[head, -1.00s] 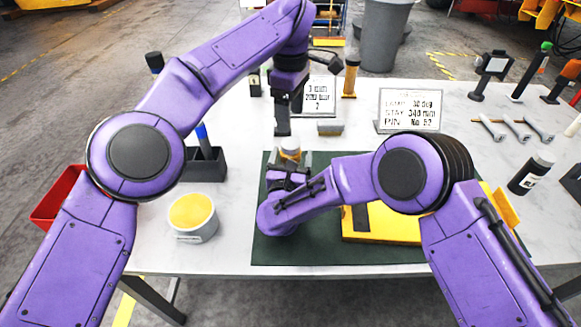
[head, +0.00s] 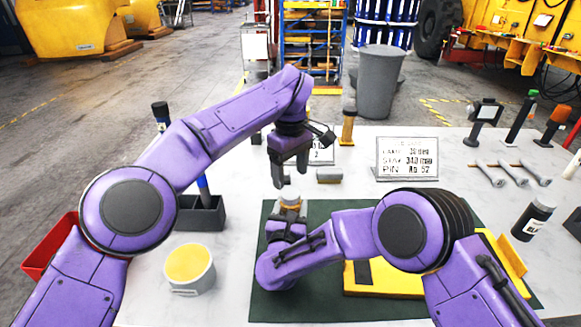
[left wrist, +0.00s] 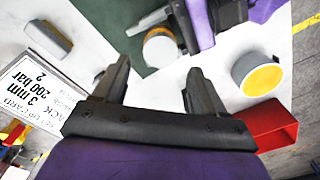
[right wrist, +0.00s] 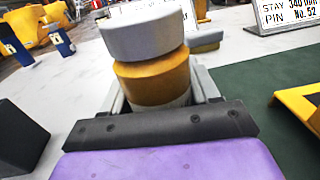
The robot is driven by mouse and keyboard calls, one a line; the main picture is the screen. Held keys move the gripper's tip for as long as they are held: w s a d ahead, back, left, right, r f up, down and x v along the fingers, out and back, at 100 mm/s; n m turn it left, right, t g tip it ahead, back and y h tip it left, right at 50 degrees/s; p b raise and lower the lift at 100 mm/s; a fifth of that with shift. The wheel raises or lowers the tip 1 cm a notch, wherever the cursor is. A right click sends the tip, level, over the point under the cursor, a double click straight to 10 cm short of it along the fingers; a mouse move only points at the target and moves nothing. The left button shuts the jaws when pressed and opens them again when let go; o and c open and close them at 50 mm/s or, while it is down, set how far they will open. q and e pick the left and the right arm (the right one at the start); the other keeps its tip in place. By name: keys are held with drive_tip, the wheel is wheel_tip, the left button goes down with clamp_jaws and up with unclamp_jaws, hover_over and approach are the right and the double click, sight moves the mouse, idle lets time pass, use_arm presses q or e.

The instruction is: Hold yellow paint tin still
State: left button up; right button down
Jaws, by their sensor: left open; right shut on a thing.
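The yellow paint tin (head: 290,203) is small, with an ochre-yellow band and a pale grey lid. It stands upright over the dark green mat. My right gripper (head: 287,224) is shut on its lower body; the right wrist view shows the band (right wrist: 155,82) and lid (right wrist: 145,37) above the fingers. My left gripper (head: 289,182) is open and empty, pointing down just above and behind the tin. In the left wrist view the lid (left wrist: 161,47) shows beyond the open fingers (left wrist: 160,70), apart from them. The tin's base is hidden.
A white tub with a yellow top (head: 190,268) stands left of the mat (head: 272,305). A yellow fixture (head: 385,282) lies on the mat, partly behind my right arm. A dark holder (head: 203,213), a red bin (head: 48,250) and a sign (head: 407,158) stand around.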

sight(291, 193)
use_arm(q)
wheel_tip(291, 193, down, 6)
drive_tip(key=shift+r, duration=0.15)
drive_tip(key=c, duration=1.1)
drive_tip(key=n, duration=0.5)
drive_tip(key=shift+n, duration=0.3)
drive_tip(key=n, duration=2.1)
drive_tip(key=shift+r, duration=0.1)
drive_tip(key=n, duration=1.6)
drive_tip(key=shift+n, duration=0.3)
drive_tip(key=shift+r, duration=0.25)
